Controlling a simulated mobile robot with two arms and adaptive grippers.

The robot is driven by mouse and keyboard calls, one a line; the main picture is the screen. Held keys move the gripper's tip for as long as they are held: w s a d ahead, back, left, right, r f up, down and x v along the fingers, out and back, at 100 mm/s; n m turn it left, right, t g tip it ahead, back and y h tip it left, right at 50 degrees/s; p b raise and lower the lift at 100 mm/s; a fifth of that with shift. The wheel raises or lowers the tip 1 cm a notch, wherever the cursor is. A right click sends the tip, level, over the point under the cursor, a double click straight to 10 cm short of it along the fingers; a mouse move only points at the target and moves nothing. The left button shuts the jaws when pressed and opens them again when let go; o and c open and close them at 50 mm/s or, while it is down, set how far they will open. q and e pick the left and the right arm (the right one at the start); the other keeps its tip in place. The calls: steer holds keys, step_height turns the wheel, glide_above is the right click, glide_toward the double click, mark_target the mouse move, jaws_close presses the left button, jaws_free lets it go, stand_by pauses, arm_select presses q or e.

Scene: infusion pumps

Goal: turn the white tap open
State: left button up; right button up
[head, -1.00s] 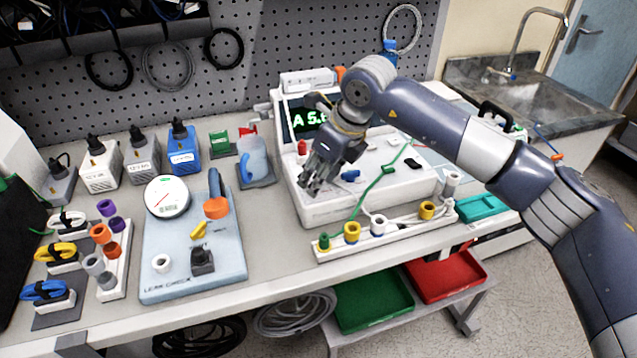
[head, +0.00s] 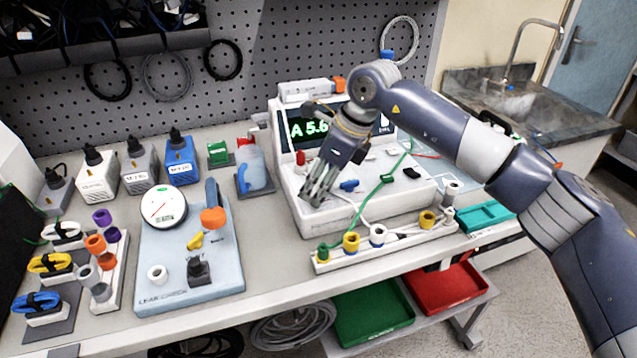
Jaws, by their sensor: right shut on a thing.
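The white machine (head: 420,196) stands at the right of the bench with a green-lit display (head: 308,127) reading about "A 5.6". My right gripper (head: 315,196) reaches down over the front left of its top, fingers close together. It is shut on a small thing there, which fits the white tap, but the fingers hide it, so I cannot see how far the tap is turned. A blue tap (head: 349,185) sits just right of the fingers and a red one (head: 300,158) behind them. My left gripper is not in view.
A white strip with coloured sockets (head: 330,262) lies in front of the machine. A green lead (head: 367,205) runs from it to the machine's top. A pale blue board (head: 175,285) with a round gauge (head: 163,207) lies to the left.

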steer(key=o, duration=1)
steer(key=shift+o, duration=0.2)
steer(key=shift+r, duration=0.25)
steer(key=v, duration=1.1)
steer(key=shift+d+r, duration=0.2)
steer(key=shift+r, duration=0.05)
steer(key=shift+s+f, duration=0.1)
steer(key=shift+s, duration=0.05)
